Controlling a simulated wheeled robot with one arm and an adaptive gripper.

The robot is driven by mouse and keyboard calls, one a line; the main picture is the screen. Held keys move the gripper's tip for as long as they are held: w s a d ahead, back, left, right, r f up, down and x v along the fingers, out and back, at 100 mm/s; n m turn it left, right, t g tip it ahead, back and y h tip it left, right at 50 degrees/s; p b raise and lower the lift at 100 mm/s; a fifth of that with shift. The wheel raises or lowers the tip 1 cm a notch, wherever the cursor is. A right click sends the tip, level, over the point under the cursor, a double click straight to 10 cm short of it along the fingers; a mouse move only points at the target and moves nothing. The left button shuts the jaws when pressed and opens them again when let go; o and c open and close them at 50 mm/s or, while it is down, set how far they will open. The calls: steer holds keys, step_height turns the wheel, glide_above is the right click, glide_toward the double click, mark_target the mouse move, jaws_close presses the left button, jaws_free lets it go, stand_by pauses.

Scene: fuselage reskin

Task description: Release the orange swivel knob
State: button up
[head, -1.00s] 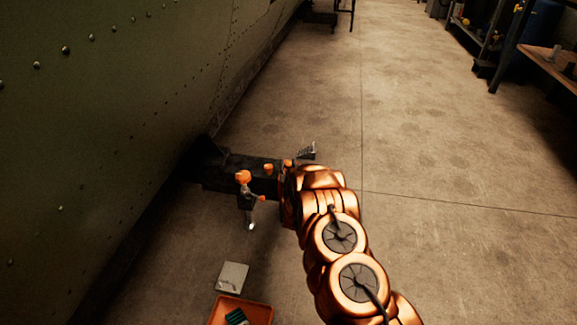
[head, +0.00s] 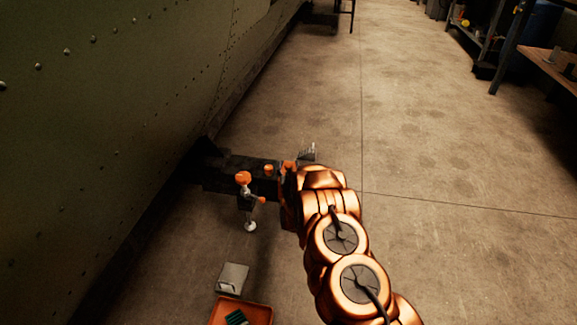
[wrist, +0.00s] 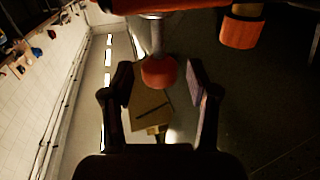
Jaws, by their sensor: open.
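In the wrist view, an orange knob (wrist: 159,72) on a pale metal stem hangs between the two fingers of my gripper (wrist: 159,80). The fingers are spread, with a visible gap on each side of the knob. In the head view, my copper-coloured arm hides most of the gripper. An orange piece (head: 288,166) shows right beside the arm's end, but I cannot tell if it is the same knob. A dark fixture (head: 232,172) with several orange knobs stands by the fuselage.
The green riveted fuselage skin (head: 110,110) fills the left side. A pale plate (head: 232,278) and an orange tray (head: 255,315) lie at the bottom. Another orange knob (wrist: 238,32) is close at the wrist view's upper right. Open floor (head: 440,140) lies to the right, with shelves beyond.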

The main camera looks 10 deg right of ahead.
steer(key=s+a, duration=0.1)
steer(key=s, duration=1)
steer(key=shift+s+a, duration=0.15)
steer(key=shift+a, duration=0.1)
steer(key=shift+r, duration=0.15)
steer(key=a+r+g+y+p, duration=0.2)
steer(key=a+r+g+p, duration=0.2)
steer(key=r+p, duration=0.85)
steer(key=s+a+r+n+g+y+p, duration=0.15)
steer(key=s+r+p, duration=0.3)
steer(key=r, duration=0.55)
steer(key=s+r+g+y+p, duration=0.1)
steer(key=s+r+g+p, duration=0.3)
steer(key=r, duration=0.6)
steer(key=s+d+r+g+p, duration=0.2)
steer(key=s+r+p, duration=0.5)
steer(key=s+r, duration=0.4)
steer(key=s+d+r+g+h+p, duration=0.1)
steer(key=s+r+g+p, duration=0.3)
steer(key=s, duration=1.5)
steer(key=s+d+r+g+h+p, duration=0.1)
steer(key=s+d+r+g+p, duration=0.3)
steer(key=s+r+p, duration=0.6)
steer(key=s+r, duration=0.5)
steer(key=r, duration=0.4)
steer(key=shift+s, duration=0.2)
